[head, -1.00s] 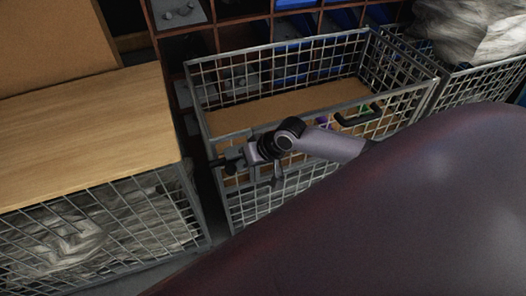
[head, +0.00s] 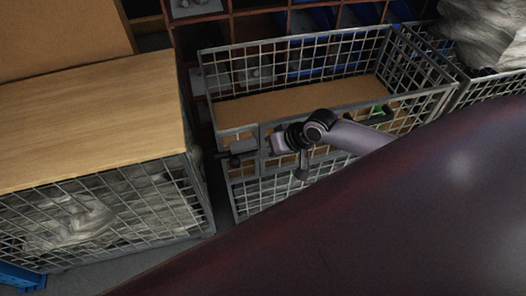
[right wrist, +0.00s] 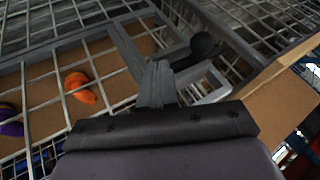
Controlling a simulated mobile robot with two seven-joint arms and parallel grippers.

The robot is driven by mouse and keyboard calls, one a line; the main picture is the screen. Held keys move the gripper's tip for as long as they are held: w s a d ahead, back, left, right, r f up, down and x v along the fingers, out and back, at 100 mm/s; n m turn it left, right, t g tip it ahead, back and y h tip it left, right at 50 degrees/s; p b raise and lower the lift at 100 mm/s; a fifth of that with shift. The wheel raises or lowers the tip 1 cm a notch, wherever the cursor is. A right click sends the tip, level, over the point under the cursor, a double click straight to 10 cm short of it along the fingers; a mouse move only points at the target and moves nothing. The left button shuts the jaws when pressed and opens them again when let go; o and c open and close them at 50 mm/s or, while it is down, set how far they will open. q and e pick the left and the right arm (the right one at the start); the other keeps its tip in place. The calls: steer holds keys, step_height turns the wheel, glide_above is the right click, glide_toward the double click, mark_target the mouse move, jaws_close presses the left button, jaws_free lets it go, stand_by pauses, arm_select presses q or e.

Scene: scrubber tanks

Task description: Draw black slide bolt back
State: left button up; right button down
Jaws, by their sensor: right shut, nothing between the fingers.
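The black slide bolt (head: 238,155) sits at the front left of a wire mesh cage (head: 234,130). In the right wrist view its round black knob (right wrist: 203,44) shows just past my fingers, on the right. My right gripper (head: 276,147) is in front of the cage, just right of the bolt. In the right wrist view the right gripper (right wrist: 158,82) is shut with nothing between its fingers. The fingertips look close to the bolt, but I cannot tell whether they touch it. Part of the bolt is hidden. My left gripper is not in view.
A wood-topped cage (head: 85,115) with grey bundles stands at the left, across a narrow gap. Shelves with blue bins stand behind. Another cage with a grey bundle (head: 485,30) is at the upper right. An orange item (right wrist: 80,87) shows behind mesh in the right wrist view.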

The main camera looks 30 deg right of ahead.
steer(key=v, duration=0.7)
steer(key=shift+s+r+p, duration=0.2)
steer(key=shift+r+p, duration=0.1)
steer(key=shift+p, duration=0.15)
steer(key=shift+a+f, duration=0.1)
steer(key=shift+a, duration=0.05)
steer(key=s+a+f+n+t+p, duration=0.25)
steer(key=s+a+f, duration=0.2)
steer(key=a, duration=0.35)
steer(key=s+n+t+h, duration=0.1)
steer(key=s+t+h, duration=0.1)
steer(key=s, duration=0.7)
steer(key=shift+f+p, duration=0.3)
steer(key=shift+f, duration=0.2)
steer(key=shift+s+d, duration=0.1)
steer(key=shift+d, duration=0.1)
